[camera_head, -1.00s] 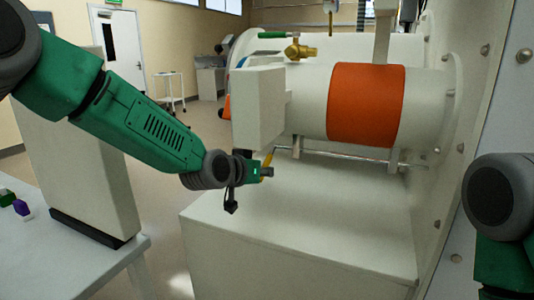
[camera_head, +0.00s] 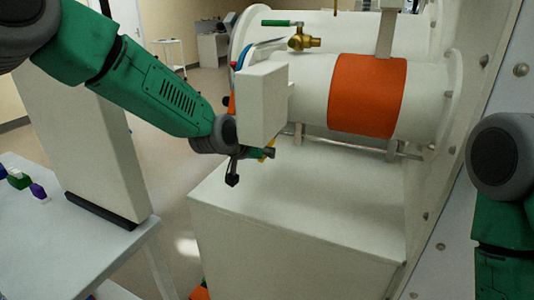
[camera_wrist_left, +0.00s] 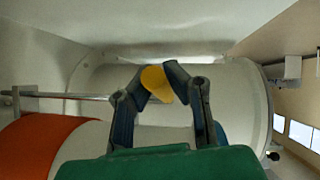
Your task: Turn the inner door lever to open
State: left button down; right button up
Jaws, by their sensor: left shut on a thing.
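The inner door lever shows as a yellow grip (camera_head: 271,143) under the white box at the near end of the cylindrical chamber. My left gripper (camera_head: 270,153) is at this grip and hides most of it in the head view. In the left wrist view, the two dark fingers of my left gripper (camera_wrist_left: 160,80) are closed on the yellow grip (camera_wrist_left: 156,84). A thin metal rod (camera_wrist_left: 62,96) runs in from the left towards the gripper there; its join with the grip is hidden. My right gripper is out of view; only part of the right arm shows.
The white box (camera_head: 262,103) is just above my left gripper. The chamber (camera_head: 310,90) has an orange band (camera_head: 367,95). A brass valve with a green handle (camera_head: 283,23) sits above. A white block (camera_head: 300,230) lies below, its top clear. A table (camera_head: 80,245) stands left.

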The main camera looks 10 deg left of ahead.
pick_arm(q)
jog(key=c, duration=1.8)
grip_release()
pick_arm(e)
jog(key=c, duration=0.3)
pick_arm(q)
jog(key=o, duration=0.3)
jog(key=shift+a+r, duration=0.1)
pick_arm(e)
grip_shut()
pick_arm(q)
jog(key=shift+s, duration=0.1)
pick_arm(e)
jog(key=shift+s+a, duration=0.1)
pick_arm(q)
jog(key=shift+a, duration=0.1)
jog(key=shift+s+a+r, duration=0.1)
jog(key=shift+s+r, duration=0.15)
jog(key=shift+r, duration=0.05)
jog(key=s+a+r, duration=0.1)
jog(key=s+a, duration=0.2)
jog(key=s, duration=0.3)
jog(key=s+a+r, duration=0.1)
jog(key=s+a, duration=0.3)
jog(key=s, duration=0.3)
jog(key=shift+s+a, duration=0.25)
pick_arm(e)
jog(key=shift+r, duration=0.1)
